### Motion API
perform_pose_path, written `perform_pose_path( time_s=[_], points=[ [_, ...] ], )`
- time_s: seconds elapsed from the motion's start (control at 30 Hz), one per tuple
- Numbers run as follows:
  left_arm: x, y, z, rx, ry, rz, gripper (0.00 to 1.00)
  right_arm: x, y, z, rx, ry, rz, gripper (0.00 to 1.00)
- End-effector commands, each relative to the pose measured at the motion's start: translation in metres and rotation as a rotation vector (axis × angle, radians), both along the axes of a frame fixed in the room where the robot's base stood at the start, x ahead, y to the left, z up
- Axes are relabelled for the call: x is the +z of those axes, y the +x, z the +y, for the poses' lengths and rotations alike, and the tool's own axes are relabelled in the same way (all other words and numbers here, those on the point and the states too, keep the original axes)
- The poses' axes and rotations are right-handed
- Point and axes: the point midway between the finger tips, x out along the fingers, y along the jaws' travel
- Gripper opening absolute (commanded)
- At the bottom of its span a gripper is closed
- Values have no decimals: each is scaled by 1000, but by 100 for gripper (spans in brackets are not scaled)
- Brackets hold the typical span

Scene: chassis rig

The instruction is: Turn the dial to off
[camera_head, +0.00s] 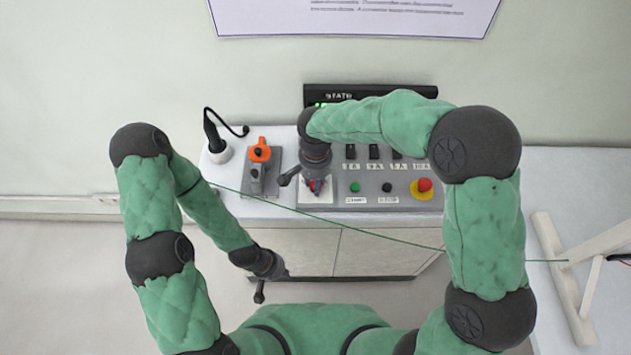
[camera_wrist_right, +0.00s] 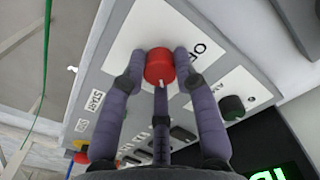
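The red dial (camera_wrist_right: 159,66) shows in the right wrist view on a white plate, with a white mark on its lower side. A partly hidden label that starts with "OF" is to its right. My right gripper (camera_wrist_right: 160,72) has purple fingers on both sides of the dial and one below; their tips appear to touch it. In the head view my right gripper (camera_head: 316,186) points down at the left part of the control panel (camera_head: 386,178), mostly covering the dial. My left gripper (camera_head: 260,291) hangs low in front of the cabinet, away from the panel; its fingers are too small to judge.
A red stop button (camera_head: 424,185) on yellow, a green button (camera_head: 355,187) and several black switches are on the panel. An orange-handled device (camera_head: 260,155) and a white socket with a black plug (camera_head: 217,150) stand left. A white frame (camera_head: 562,275) lies right.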

Motion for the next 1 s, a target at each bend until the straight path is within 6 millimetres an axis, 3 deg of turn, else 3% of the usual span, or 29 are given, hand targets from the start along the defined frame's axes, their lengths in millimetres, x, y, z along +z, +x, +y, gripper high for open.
perform_pose_path(
  time_s=[0.47, 1.0],
  points=[
    [5, 0, 0, 0, 0, 0, 0, 0, 0, 0, 59, -1, 1, 0],
    [34, 0, 0, 0, 0, 0, 0, 2, 0, 0, 498, 0, 2, 0]
  ],
)
